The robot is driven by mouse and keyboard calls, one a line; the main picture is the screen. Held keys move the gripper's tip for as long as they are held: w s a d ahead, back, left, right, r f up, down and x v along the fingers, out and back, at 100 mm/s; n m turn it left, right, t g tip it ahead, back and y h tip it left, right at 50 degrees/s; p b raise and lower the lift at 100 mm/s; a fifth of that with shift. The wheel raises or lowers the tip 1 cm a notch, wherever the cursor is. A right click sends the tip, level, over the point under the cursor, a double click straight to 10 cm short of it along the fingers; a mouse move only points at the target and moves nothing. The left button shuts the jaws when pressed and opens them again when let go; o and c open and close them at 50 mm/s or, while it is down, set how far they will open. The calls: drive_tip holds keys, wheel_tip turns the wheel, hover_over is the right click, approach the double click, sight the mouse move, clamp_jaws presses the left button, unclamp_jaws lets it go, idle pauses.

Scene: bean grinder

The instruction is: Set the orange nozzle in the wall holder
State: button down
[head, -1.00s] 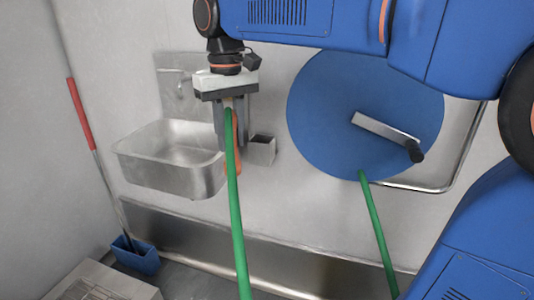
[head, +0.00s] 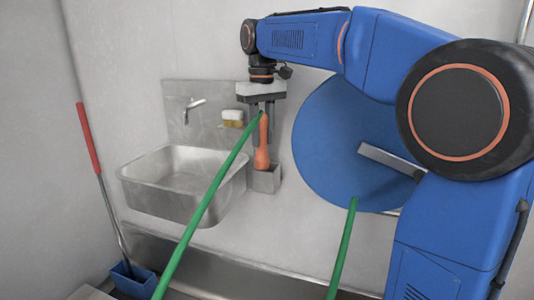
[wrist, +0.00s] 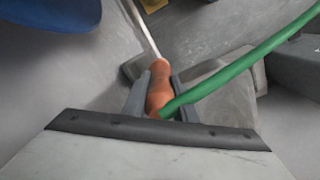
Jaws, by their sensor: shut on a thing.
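The orange nozzle (head: 262,157) hangs roughly upright between the fingers of my gripper (head: 262,143), with the green hose (head: 205,204) running from its upper end. In the wrist view, the shut fingers of my gripper (wrist: 158,82) flank the nozzle (wrist: 160,88). The wall holder (head: 265,181), a small grey metal box, is on the wall just right of the sink. In the head view the nozzle's lower end overlaps the holder's top. I cannot tell whether it is inside the holder, in front of it or just above.
A metal sink (head: 182,196) with a tap (head: 194,104) is left of the holder. A large blue hose reel (head: 325,150) is close on the right. A yellow-and-white sponge (head: 232,118) sits on the wall behind. The hose crosses in front of the sink.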

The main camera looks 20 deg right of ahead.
sight(267, 155)
drive_tip(key=w+d, duration=0.2)
drive_tip(key=shift+w, duration=0.4)
wheel_tip(267, 155, down, 7)
drive_tip(key=shift+w+d, duration=0.2)
drive_tip(key=shift+w, duration=0.05)
drive_tip(key=shift+f, duration=0.6)
drive_tip(key=c, duration=1.4)
unclamp_jaws()
drive_tip(key=shift+c, duration=0.2)
